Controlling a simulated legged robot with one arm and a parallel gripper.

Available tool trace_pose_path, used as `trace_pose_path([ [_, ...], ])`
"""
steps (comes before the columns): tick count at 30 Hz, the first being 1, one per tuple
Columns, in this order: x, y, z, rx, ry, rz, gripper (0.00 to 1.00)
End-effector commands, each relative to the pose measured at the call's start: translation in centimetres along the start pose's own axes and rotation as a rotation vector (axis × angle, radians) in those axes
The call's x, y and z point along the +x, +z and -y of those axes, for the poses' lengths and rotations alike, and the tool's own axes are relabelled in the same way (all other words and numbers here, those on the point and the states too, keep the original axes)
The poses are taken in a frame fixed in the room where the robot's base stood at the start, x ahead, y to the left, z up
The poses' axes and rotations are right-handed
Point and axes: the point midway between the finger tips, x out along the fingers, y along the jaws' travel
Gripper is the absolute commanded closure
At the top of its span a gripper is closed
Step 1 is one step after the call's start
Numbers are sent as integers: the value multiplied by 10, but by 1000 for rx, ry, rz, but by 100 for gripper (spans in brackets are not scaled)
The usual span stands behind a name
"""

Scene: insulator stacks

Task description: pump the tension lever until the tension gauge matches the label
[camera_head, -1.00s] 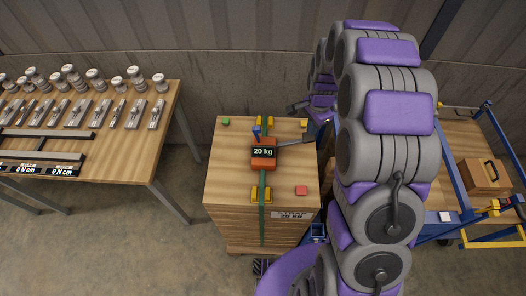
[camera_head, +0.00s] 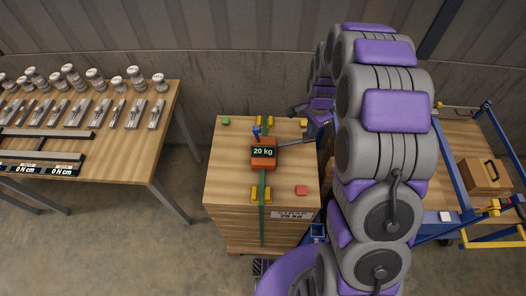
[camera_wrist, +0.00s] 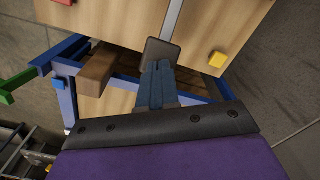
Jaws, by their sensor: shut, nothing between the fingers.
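The orange strap tensioner (camera_head: 264,162) sits on a green strap (camera_head: 262,218) over the wooden crate (camera_head: 227,169). The grey tension lever (camera_head: 294,143) extends right from the tensioner. In the wrist view the lever (camera_wrist: 171,20) ends in a dark grip (camera_wrist: 161,54). My gripper (camera_wrist: 157,72) is shut with nothing held, at or just beside that grip; contact is unclear. My arm partly hides the gripper in the head view.
A workbench (camera_head: 120,165) with metal parts and two displays stands on the left. A blue-framed cart (camera_head: 458,150) with a small wooden box (camera_head: 485,174) stands on the right. Yellow, green and red blocks lie on the crate. Floor between bench and crate is clear.

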Motion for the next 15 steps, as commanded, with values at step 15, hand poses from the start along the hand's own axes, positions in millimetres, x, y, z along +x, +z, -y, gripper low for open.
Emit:
trace_pose_path([
  [15,30,1,-1,0,4,3,100],
])
